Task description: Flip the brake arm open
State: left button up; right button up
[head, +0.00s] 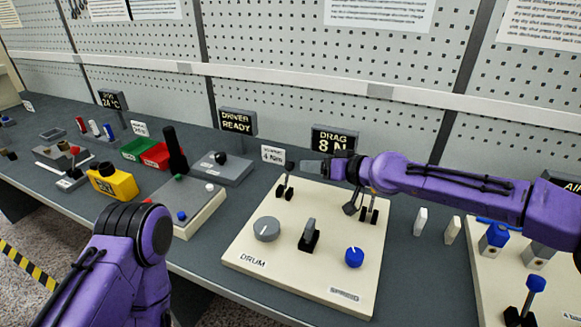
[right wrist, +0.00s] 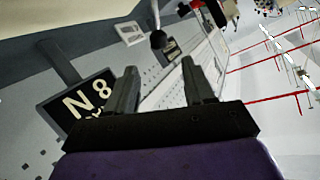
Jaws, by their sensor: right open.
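A cream panel (head: 258,240) marked DRUM lies on the bench. It carries a grey round knob (head: 266,229), a grey upright lever (head: 309,231) on a black base, a blue knob (head: 354,257), and dark posts at its back left (head: 285,187) and back right (head: 369,212). I cannot tell for sure which part is the brake arm. My right gripper (head: 308,168) is open and empty above the panel's back edge, pointing left. Its two fingers (right wrist: 160,88) stand apart in the right wrist view. My right arm passes over the back right posts. My left gripper is out of view.
A DRAG 8 N sign (head: 334,140) stands just behind the right gripper; it also shows in the right wrist view (right wrist: 85,103). A yellow box (head: 112,183) and other apparatus stand left. Another panel (head: 490,283) lies right. A perforated wall rises behind.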

aim_at(293, 163)
jog(key=p+x, duration=0.2)
jog(key=x, duration=0.7)
jog(key=shift+w+a, duration=0.2)
jog(key=shift+a, duration=0.05)
jog(key=shift+w+a+f, duration=0.2)
jog(key=shift+w+a, duration=0.1)
jog(key=shift+c, duration=0.3)
grip_shut()
